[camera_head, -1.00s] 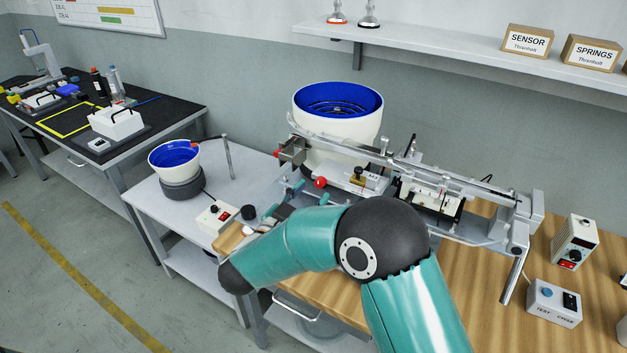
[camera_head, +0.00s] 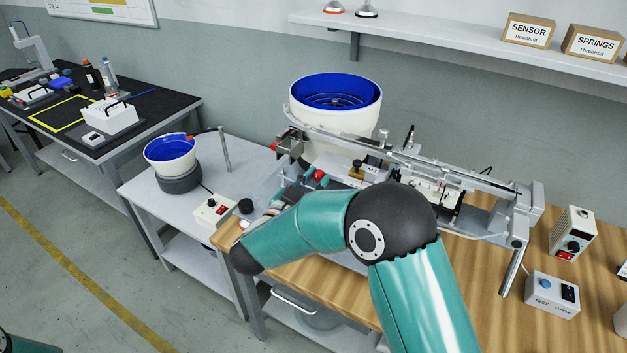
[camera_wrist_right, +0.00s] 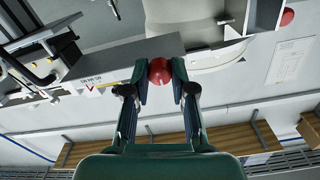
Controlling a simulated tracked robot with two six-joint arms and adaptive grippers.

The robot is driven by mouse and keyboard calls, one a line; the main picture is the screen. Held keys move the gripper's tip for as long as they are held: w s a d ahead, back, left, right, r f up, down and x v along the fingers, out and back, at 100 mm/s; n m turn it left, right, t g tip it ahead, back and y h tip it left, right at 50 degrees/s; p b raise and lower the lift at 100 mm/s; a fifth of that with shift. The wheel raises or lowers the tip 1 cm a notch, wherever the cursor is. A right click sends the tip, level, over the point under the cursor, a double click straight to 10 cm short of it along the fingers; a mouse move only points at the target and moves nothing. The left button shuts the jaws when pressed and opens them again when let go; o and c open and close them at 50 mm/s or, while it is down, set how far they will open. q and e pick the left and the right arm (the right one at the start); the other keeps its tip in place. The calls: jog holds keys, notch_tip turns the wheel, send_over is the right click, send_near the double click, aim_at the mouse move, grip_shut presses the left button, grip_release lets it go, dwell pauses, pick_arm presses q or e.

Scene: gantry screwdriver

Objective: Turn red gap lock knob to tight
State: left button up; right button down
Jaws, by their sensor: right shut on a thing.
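A round red knob (camera_head: 320,175) sits at the front left of the gantry rig, below the large bowl feeder. In the right wrist view the red knob (camera_wrist_right: 160,71) lies between the two fingertips of my right gripper (camera_wrist_right: 161,75), which is shut on it. In the head view the right gripper (camera_head: 312,181) reaches the knob from the front left, partly hidden behind my teal forearm. A second red knob (camera_head: 274,147) is on the rig's left end and also shows in the right wrist view (camera_wrist_right: 287,17). My left gripper is not in view.
The large white feeder bowl (camera_head: 335,115) stands behind the gantry rail (camera_head: 440,165). A smaller bowl feeder (camera_head: 170,155) and a control box (camera_head: 214,212) stand on the left side table. The wooden bench (camera_head: 480,290) is clear in front of the test cycle box (camera_head: 552,294).

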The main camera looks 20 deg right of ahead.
jog(key=shift+f+m+b, duration=0.15)
jog(key=shift+m+b, duration=0.25)
jog(key=shift+b, duration=0.55)
jog(key=shift+s+f+m+b, duration=0.1)
jog(key=shift+m+b, duration=4.2)
jog(key=shift+b, duration=1.4)
jog(key=shift+f+m+b, duration=0.1)
jog(key=shift+m+b, duration=4.2)
jog(key=shift+b, duration=1.4)
jog(key=c, duration=1)
grip_release()
jog(key=shift+r, duration=0.1)
jog(key=shift+o, duration=0.2)
jog(key=shift+r, duration=0.1)
